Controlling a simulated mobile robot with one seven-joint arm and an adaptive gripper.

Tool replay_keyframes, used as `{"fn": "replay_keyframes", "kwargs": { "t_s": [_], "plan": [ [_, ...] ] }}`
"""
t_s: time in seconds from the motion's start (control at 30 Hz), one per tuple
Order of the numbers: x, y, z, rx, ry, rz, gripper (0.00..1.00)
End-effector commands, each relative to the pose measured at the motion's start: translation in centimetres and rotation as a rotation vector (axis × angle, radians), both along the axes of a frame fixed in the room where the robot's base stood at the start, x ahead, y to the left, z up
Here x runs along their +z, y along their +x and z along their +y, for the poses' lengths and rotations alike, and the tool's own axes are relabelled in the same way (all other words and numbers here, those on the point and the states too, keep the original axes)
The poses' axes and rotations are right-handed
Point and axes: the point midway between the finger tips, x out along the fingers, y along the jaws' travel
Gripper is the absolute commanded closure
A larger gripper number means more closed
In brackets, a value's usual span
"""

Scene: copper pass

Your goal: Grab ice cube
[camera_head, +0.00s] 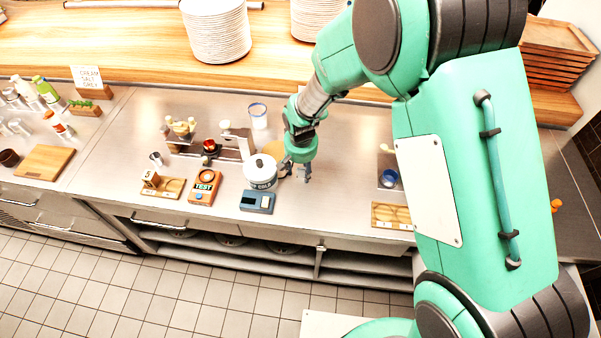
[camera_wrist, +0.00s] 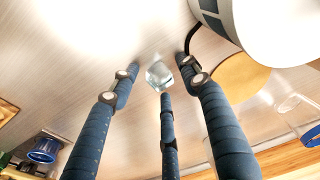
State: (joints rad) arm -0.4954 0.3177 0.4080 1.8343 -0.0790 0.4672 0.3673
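A small clear ice cube (camera_wrist: 160,75) shows in the wrist view, on or just above the metal counter. My three-fingered gripper (camera_wrist: 152,84) is open around it, with fingertips at its left, right and near side. The near fingertip looks very close to the cube; I cannot tell whether it touches. In the head view my gripper (camera_head: 300,173) points down at the counter, just right of a white pot (camera_head: 261,176) with dark lettering. The cube cannot be made out in the head view.
A round wooden board (camera_wrist: 238,78) and a clear glass (camera_wrist: 297,116) lie beyond the right finger. A blue device (camera_head: 257,202) and an orange device (camera_head: 204,187) stand left of my gripper. A blue cup (camera_head: 389,178) is to the right. Plate stacks (camera_head: 216,30) stand behind.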

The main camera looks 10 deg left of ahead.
Motion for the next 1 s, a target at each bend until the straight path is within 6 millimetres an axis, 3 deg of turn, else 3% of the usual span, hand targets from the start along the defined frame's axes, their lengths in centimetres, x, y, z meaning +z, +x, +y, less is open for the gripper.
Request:
{"fn": "replay_keyframes", "kwargs": {
  "t_s": [0.03,0.17,0.67,1.0],
  "plan": [
    [0.0,0.0,0.0,0.0,0.0,0.0,0.64],
    [0.0,0.0,0.0,0.0,0.0,0.0,0.89],
    [0.4,0.0,0.0,0.0,0.0,0.0,0.87],
    [3.8,-0.3,-0.1,0.0,0.0,0.0,0.87]
  ]
}}
